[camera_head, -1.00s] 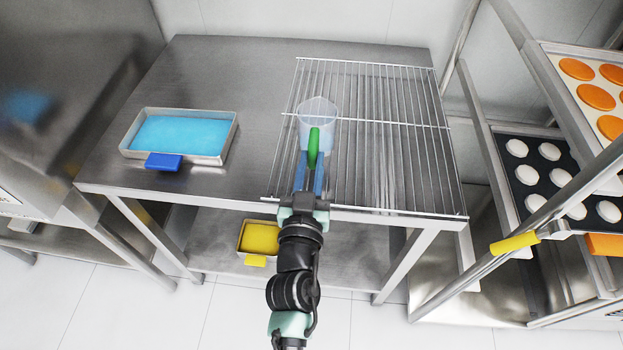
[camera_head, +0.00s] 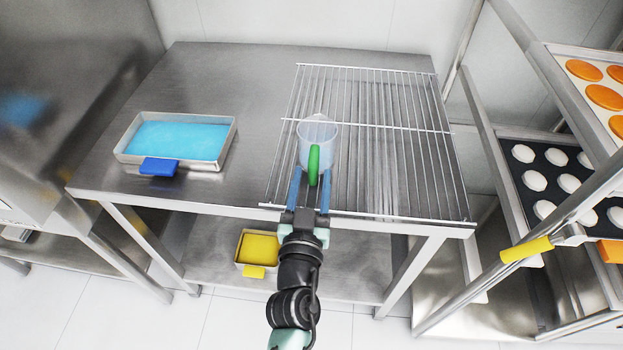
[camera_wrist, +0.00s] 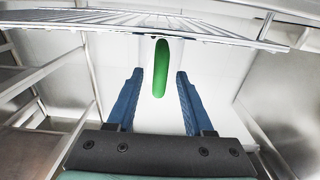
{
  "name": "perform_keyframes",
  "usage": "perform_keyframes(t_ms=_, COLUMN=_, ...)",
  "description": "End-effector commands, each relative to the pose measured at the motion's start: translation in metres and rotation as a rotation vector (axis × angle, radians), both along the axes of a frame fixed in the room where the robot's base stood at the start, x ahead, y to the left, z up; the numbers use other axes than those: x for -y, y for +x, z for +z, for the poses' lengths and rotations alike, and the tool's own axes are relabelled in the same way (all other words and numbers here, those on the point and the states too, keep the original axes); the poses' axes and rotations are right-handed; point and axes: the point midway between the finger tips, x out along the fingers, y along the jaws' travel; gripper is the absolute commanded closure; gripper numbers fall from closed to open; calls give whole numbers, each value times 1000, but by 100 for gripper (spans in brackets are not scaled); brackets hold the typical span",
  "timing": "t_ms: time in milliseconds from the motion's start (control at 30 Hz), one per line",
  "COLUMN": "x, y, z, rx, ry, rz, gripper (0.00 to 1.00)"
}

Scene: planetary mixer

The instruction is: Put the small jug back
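The small jug (camera_head: 318,133), clear with a green handle (camera_head: 313,165), stands upright on the wire rack (camera_head: 400,150) near its left edge. Its handle faces me. My gripper (camera_head: 311,174) is open, with its two blue fingers spread either side of the handle's near end. In the wrist view the open gripper (camera_wrist: 159,74) shows a gap on both sides of the green handle (camera_wrist: 161,60), which lies between and beyond the fingertips. The clear jug body is hard to make out there.
The rack lies on a steel table (camera_head: 230,75). A tray of blue liquid (camera_head: 180,140) with a blue grip is on the left. A yellow tray (camera_head: 258,248) is on the lower shelf. A trolley with food trays (camera_head: 550,180) stands right. The table's back left is clear.

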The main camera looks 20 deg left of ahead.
Motion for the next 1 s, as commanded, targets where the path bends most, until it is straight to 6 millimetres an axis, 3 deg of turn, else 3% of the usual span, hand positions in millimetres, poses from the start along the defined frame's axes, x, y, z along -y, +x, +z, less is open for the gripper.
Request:
perform_keyframes(t_ms=267, x=0, y=0, z=5, rx=0, ry=-1, rz=0, gripper=48)
perform_keyframes(t_ms=800, x=25, y=-87, z=-2, rx=-3, ry=0, rz=-1, gripper=48)
perform_keyframes(t_ms=1000, x=32, y=-108, z=-1, rx=-1, ry=0, rz=-1, gripper=48)
